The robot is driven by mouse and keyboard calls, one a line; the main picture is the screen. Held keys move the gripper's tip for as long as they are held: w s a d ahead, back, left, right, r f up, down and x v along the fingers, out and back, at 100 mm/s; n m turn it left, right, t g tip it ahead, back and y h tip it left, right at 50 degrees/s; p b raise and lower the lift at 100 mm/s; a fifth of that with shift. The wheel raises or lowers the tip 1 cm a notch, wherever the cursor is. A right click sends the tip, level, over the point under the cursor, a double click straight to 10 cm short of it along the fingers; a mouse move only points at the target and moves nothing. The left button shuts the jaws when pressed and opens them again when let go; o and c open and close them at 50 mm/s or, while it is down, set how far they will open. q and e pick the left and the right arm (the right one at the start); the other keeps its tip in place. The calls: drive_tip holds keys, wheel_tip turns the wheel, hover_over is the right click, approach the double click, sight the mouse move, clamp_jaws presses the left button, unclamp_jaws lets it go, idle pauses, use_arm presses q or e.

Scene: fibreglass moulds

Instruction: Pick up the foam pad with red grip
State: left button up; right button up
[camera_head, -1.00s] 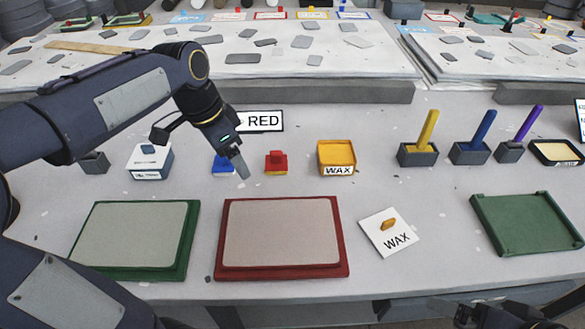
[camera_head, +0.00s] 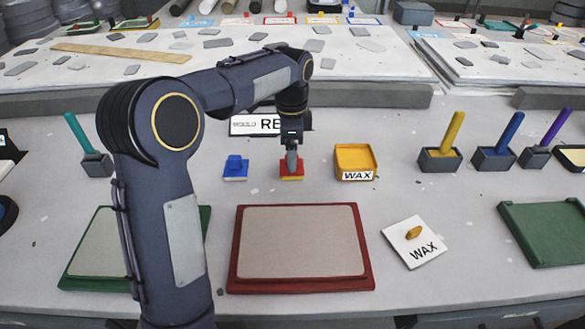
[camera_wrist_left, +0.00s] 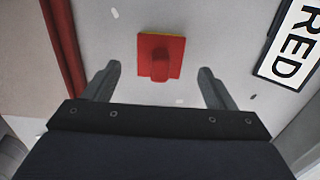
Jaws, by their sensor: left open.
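The foam pad with red grip (camera_head: 292,175) lies on the table behind the red-framed mould, between the blue-gripped pad and the wax tub. Its red top and a thin yellow edge show. My left gripper (camera_head: 291,160) is directly over it in the head view and hides part of its grip. In the left wrist view the red pad (camera_wrist_left: 160,57) lies ahead of my open left gripper (camera_wrist_left: 158,84), roughly centred between the two fingers, with nothing held. My right gripper is not in view now.
A blue-gripped pad (camera_head: 235,170) sits just left and a yellow wax tub (camera_head: 356,160) just right. The red-framed mould (camera_head: 300,289) lies in front. A "RED" sign (camera_head: 250,125) stands behind, also in the left wrist view (camera_wrist_left: 292,42). A wax card (camera_head: 399,251) lies front right.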

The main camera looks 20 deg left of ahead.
use_arm(q)
wheel_tip(320, 180, down, 4)
drive_tip(key=shift+f+b, duration=0.2)
drive_tip(key=shift+b, duration=0.15)
drive_tip(key=shift+c, duration=0.5)
drive_tip(key=c, duration=1)
drive_tip(key=shift+r, duration=0.45)
wheel_tip(320, 180, up, 2)
drive_tip(key=shift+w+r+p, duration=0.1)
drive_tip(key=shift+r+p, duration=0.1)
drive_tip(key=shift+p, duration=0.15)
drive_tip(key=s+d+r, duration=0.5)
drive_tip(key=s+r, duration=0.1)
drive_tip(key=s, duration=0.1)
drive_tip(key=s+d+r, duration=0.3)
drive_tip(key=s, duration=0.1)
drive_tip(key=shift+s+d+r+p, duration=0.15)
drive_tip(key=shift+d+r+p, duration=0.15)
drive_tip(key=shift+r+p, duration=0.1)
